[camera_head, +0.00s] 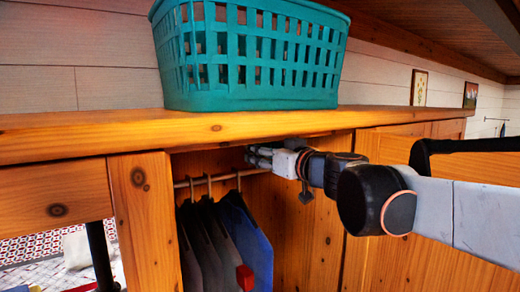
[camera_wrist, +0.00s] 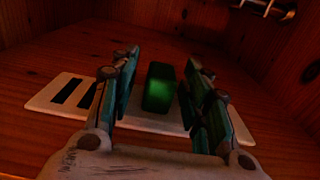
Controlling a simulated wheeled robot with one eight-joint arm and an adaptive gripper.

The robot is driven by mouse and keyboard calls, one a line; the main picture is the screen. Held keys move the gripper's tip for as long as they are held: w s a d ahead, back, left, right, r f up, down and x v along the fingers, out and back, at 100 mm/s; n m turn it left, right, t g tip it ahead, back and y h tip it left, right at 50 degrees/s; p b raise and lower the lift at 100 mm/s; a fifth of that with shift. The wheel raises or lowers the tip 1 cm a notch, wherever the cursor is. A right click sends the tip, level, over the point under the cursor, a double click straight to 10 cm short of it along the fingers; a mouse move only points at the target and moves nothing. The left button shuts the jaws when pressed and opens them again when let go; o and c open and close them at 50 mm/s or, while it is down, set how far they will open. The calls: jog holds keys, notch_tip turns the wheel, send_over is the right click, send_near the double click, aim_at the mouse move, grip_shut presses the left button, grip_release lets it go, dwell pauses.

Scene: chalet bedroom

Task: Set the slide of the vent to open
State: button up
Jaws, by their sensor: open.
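The vent (camera_wrist: 48,110) is a pale plate with dark slots on a wooden surface in the wrist view. Its slide has a green block-shaped knob (camera_wrist: 158,88) near the middle of the plate. My gripper (camera_wrist: 164,62) is open, with one finger on the left of the knob and one on the right. Small gaps seem to show between knob and fingers; contact is not clear. The fingers cover parts of the plate. In the head view my gripper (camera_head: 262,157) reaches into the wooden wardrobe just under its top. The vent is hidden there.
A teal basket (camera_head: 250,60) stands on the wardrobe top (camera_head: 90,128). Below my gripper, dark and blue clothes (camera_head: 248,240) hang from a rod (camera_head: 222,177). A wooden door (camera_head: 430,235) is at the right. A shiny metal fitting (camera_wrist: 268,8) shows at the wrist view's top right.

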jog(key=shift+w+a, duration=0.3)
jog(key=shift+w, duration=0.1)
grip_shut()
jog(key=s+a, duration=0.2)
jog(key=a, duration=0.1)
jog(key=shift+s+a, duration=0.25)
jog(key=shift+a, duration=0.05)
grip_release()
jog(key=shift+s+a, duration=0.1)
jog(key=shift+a, duration=0.15)
